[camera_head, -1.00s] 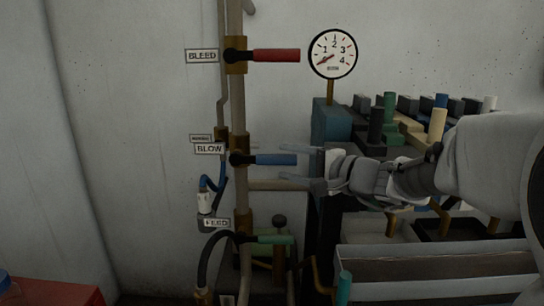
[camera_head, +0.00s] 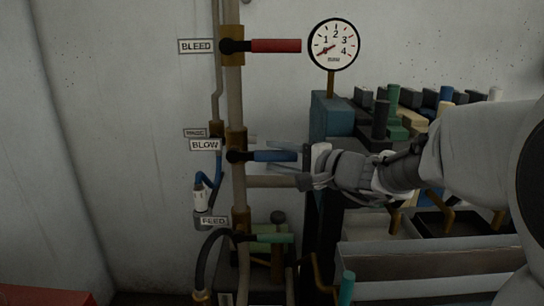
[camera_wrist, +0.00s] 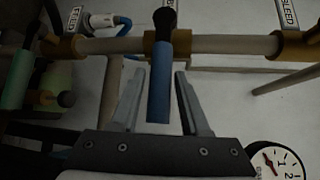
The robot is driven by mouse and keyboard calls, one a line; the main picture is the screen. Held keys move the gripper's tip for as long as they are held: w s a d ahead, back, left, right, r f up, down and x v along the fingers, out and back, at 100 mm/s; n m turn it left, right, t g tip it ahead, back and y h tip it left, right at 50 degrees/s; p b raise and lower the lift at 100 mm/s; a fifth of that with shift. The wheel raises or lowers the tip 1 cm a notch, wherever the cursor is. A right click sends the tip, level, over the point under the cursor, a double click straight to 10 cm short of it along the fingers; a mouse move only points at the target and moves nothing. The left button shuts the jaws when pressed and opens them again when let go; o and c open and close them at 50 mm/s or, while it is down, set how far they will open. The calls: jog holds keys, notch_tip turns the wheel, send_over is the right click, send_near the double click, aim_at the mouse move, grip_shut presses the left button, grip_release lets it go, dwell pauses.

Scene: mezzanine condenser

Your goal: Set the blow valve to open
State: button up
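The blow valve has a blue lever (camera_head: 275,156) that points right, across the upright pipe, beside the BLOW label (camera_head: 205,145). In the wrist view the blue lever (camera_wrist: 159,85) lies between the two fingers of my gripper (camera_wrist: 154,95), with a gap on each side. My gripper (camera_head: 286,157) is open around the lever's free end, reaching in from the right. The fingers do not visibly touch the lever.
A red BLEED lever (camera_head: 275,46) is above and a green FEED lever (camera_head: 272,238) below, both pointing right. A gauge (camera_head: 333,44) stands on a teal block (camera_head: 331,116) at upper right. A crowded bench of colored blocks lies right.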

grip_shut()
dwell(1.1)
